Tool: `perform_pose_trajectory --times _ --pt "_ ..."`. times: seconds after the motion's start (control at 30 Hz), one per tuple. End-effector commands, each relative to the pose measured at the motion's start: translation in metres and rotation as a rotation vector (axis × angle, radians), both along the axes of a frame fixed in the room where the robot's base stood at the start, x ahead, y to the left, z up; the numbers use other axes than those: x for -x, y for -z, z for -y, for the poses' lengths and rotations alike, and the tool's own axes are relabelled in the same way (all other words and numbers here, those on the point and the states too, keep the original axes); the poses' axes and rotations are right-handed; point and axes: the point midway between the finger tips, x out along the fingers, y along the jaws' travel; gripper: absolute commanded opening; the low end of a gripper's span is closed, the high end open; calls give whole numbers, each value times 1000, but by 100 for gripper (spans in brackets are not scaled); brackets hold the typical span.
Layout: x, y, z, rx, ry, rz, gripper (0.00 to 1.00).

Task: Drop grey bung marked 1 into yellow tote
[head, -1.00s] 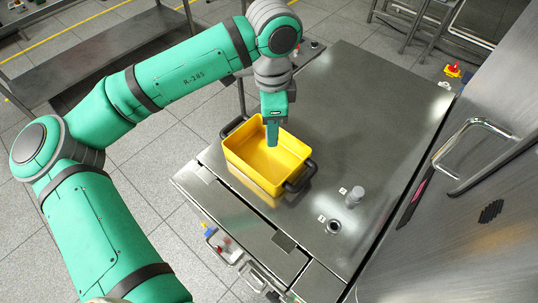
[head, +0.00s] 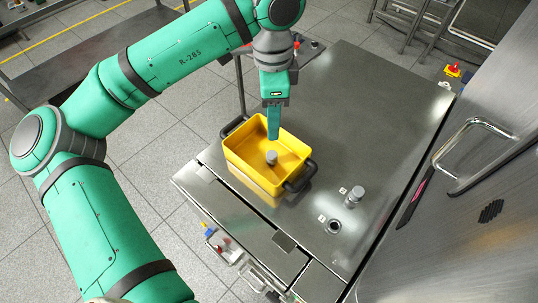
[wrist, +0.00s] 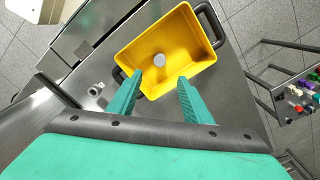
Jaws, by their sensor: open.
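A grey bung (head: 271,157) stands on the floor of the yellow tote (head: 236,162); no number on it can be read. In the wrist view the bung (wrist: 159,60) shows inside the tote (wrist: 196,32), apart from the walls. My gripper (head: 273,134) is above the tote, over the bung and clear of it. In the wrist view my gripper's fingers (wrist: 160,80) are spread with nothing between them.
The tote rests on a steel bench top (head: 345,110). Another grey bung (head: 356,194) stands right of the tote, near an open round socket (head: 334,226). Small white labels lie beside both. A steel cabinet door with a handle (head: 470,150) is at the right.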

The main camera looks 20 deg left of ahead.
Motion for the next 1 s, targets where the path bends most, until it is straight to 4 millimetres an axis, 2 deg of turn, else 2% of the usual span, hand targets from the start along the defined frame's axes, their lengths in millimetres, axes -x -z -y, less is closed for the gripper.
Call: perform_pose_trajectory --times 0.2,0.4,1.0 --pt "0 -39 0 2 1 1 45" --pt "0 -59 0 1 1 0 45" --pt "0 -63 0 0 1 -1 45"
